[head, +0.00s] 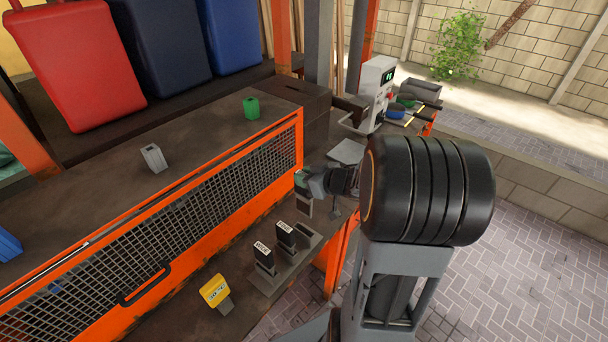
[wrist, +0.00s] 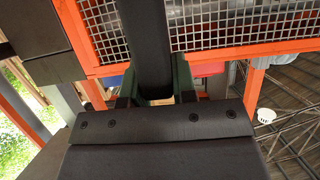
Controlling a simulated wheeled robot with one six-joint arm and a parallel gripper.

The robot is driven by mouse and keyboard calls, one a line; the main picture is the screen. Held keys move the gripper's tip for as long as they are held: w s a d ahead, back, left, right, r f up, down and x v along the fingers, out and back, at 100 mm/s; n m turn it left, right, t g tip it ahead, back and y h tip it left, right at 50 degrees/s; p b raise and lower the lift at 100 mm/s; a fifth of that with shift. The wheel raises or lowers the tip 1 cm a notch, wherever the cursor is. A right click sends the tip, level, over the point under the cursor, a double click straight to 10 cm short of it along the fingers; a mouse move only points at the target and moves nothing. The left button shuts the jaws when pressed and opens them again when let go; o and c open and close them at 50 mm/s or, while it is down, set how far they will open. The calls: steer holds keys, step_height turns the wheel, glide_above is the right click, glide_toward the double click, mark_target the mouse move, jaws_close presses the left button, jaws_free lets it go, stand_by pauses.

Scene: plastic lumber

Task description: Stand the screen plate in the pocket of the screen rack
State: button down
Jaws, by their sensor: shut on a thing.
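My gripper (head: 304,181) is above the bench, close to the orange mesh guard, and is shut on the screen plate. The screen plate (head: 304,207) hangs below the jaws, a dark grey upright piece; its upper end is hidden by the jaws. In the wrist view the plate (wrist: 148,45) is a dark bar between the green fingers (wrist: 156,88). The screen rack (head: 268,283) is a grey block on the bench, below and left of the gripper. Two black plates with white labels stand in it. An open pocket shows at its right end, apart from the held plate.
The orange mesh guard (head: 200,222) runs along the bench just behind the rack. A yellow device (head: 215,291) stands left of the rack. A white machine (head: 377,85) stands beyond the gripper.

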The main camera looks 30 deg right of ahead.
mark_target(305, 214)
steer(key=shift+f+b, duration=4.35)
steer(key=shift+f, duration=2.35)
steer(key=c, duration=0.8)
jaws_free()
steer(key=shift+c, duration=0.2)
